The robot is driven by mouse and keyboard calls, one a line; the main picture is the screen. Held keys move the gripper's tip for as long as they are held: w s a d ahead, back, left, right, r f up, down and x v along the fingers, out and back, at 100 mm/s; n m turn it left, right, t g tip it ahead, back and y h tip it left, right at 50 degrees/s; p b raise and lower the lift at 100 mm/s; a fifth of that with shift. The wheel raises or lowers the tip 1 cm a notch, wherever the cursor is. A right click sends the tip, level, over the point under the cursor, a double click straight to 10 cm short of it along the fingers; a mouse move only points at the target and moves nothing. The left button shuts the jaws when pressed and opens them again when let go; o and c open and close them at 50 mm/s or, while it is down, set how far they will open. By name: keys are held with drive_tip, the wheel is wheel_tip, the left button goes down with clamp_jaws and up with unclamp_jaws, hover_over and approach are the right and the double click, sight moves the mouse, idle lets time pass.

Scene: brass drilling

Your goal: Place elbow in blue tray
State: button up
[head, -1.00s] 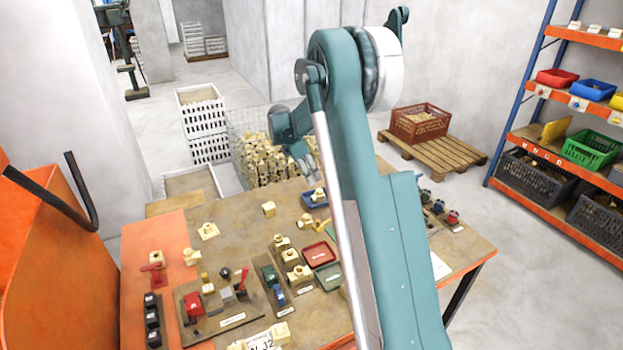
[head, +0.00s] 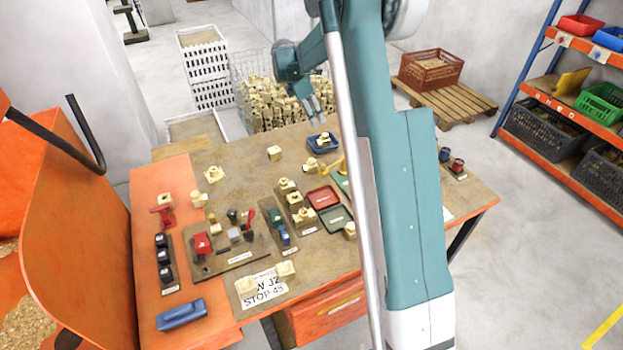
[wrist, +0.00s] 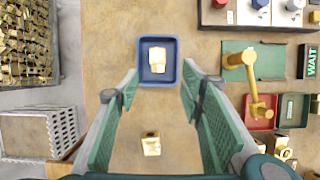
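The blue tray (head: 310,149) lies near the back edge of the bench; it also shows in the wrist view (wrist: 142,77). A brass fitting (wrist: 157,59) sits inside the tray; it also shows in the head view (head: 323,138). It looks like an elbow, but I cannot be sure of its shape. My gripper (wrist: 160,90) is open and empty, its fingers spread to either side of the tray's near part in the wrist view. In the head view my gripper (head: 317,114) hangs above and behind the tray, apart from it.
A loose brass fitting (wrist: 151,144) lies on the bench near the tray. A red tray (head: 323,197), a green tray (head: 335,219) and a yellow tool (wrist: 250,82) lie close by. A wire basket of brass parts (head: 270,105) stands behind the bench. Bare bench surrounds the blue tray's left side.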

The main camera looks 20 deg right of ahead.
drive_tip(key=s+a+r+m+t+y, duration=0.15)
drive_tip(key=s+a+r+m, duration=0.25)
drive_tip(key=s+a+r, duration=0.45)
drive_tip(key=s+a+r+m+t, duration=0.2)
drive_tip(key=s+a+r+m, duration=0.25)
drive_tip(key=s+r, duration=0.75)
drive_tip(key=s+a+f+m+t+y, duration=0.1)
drive_tip(key=s+a+m, duration=0.2)
drive_tip(key=s, duration=0.7)
drive_tip(key=s+a+f+m+t+y, duration=0.1)
drive_tip(key=s+a, duration=0.4)
drive_tip(key=s, duration=0.5)
drive_tip(key=s+a+f+m+t+y, duration=0.1)
drive_tip(key=s+a+f+m, duration=0.2)
drive_tip(key=s, duration=0.6)
drive_tip(key=shift+s+a+f+m, duration=0.25)
drive_tip(key=shift+s+a+m, duration=0.2)
drive_tip(key=shift+m, duration=0.6)
drive_tip(key=shift+o, duration=0.2)
drive_tip(key=shift+t, duration=0.25)
